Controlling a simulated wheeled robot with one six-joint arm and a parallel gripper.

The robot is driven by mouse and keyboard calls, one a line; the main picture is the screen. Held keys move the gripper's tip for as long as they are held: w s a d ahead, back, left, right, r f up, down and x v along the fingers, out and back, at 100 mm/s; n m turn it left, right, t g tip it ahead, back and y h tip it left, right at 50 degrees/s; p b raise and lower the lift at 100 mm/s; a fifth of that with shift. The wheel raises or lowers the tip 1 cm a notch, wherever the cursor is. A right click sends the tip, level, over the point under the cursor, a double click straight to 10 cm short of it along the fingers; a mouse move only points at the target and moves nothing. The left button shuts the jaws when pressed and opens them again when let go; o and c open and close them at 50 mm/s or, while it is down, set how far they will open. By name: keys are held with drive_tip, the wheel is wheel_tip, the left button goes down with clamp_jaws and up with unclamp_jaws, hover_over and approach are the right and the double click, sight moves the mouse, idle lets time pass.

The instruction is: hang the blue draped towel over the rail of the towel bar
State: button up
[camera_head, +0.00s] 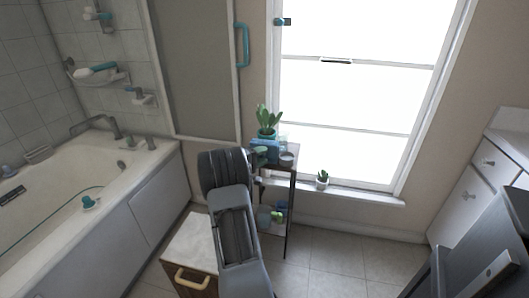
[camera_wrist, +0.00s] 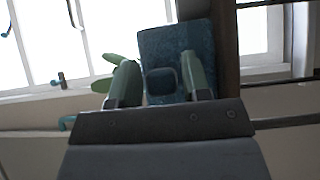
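The blue towel (camera_wrist: 178,38) fills the upper middle of the wrist view, with a darker squarish blue part (camera_wrist: 162,82) between my fingers. In the head view blue shows at the top of a dark stand (camera_head: 263,151), mostly hidden by my arm. My gripper (camera_wrist: 160,78) has its two green-grey fingers apart, on either side of the squarish part. A thin gap seems to show at the left finger; contact at the right is unclear. I cannot make out a towel bar for certain. A teal bar (camera_head: 242,45) is on the shower screen.
A potted plant (camera_head: 267,122) and small jars stand on the dark stand (camera_head: 290,200). A small cactus pot (camera_head: 322,179) is by the window sill. The bathtub (camera_head: 130,185) is on the left, a wooden-sided box (camera_head: 190,245) in front. Floor (camera_head: 340,250) is clear to the right.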

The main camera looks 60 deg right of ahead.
clamp_jaws()
drive_tip(key=shift+r, duration=0.1)
